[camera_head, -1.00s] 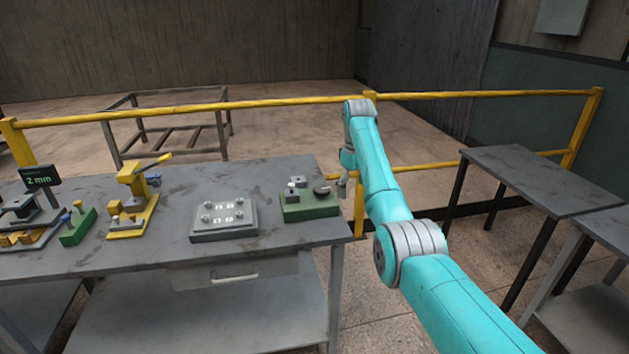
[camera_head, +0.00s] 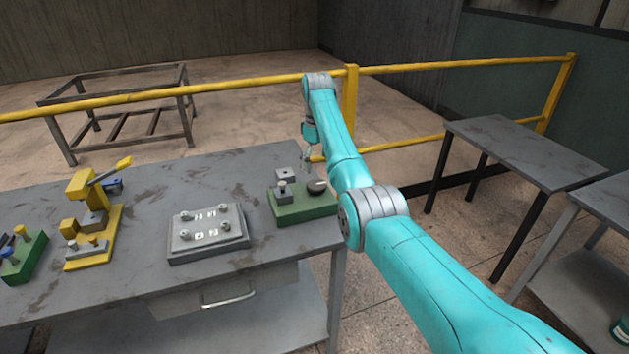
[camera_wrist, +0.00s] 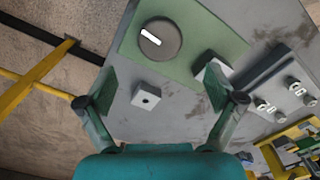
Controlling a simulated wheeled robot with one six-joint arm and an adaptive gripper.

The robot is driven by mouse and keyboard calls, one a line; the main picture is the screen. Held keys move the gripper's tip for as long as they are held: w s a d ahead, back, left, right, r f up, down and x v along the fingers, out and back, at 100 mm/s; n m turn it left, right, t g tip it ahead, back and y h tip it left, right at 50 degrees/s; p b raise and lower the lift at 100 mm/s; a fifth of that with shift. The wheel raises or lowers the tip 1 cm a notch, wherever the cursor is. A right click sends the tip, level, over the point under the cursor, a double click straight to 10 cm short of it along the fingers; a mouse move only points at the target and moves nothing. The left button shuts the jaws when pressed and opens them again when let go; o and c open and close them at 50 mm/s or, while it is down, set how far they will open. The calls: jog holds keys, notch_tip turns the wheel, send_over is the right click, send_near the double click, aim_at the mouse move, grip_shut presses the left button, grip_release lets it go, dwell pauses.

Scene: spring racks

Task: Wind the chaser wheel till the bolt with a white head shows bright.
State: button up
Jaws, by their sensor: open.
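The chaser wheel looks to be the dark round knob (camera_head: 317,187) on a green base (camera_head: 303,213) at the bench's right end. In the wrist view the wheel (camera_wrist: 160,39) carries a white bar mark on top. In the head view my gripper (camera_head: 308,154) shows small behind the base.
A grey plate with several bolts (camera_head: 208,240) lies left of the base. A yellow press (camera_head: 92,215) stands further left. A yellow rail (camera_head: 230,103) runs behind the bench (camera_head: 150,285). A side table (camera_head: 530,150) is at right, with open floor between.

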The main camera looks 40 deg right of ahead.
aim_at(317, 184)
notch_tip(317, 184, down, 8)
jog(key=shift+r, duration=0.1)
dwell(0.4)
jog(key=c, duration=1.1)
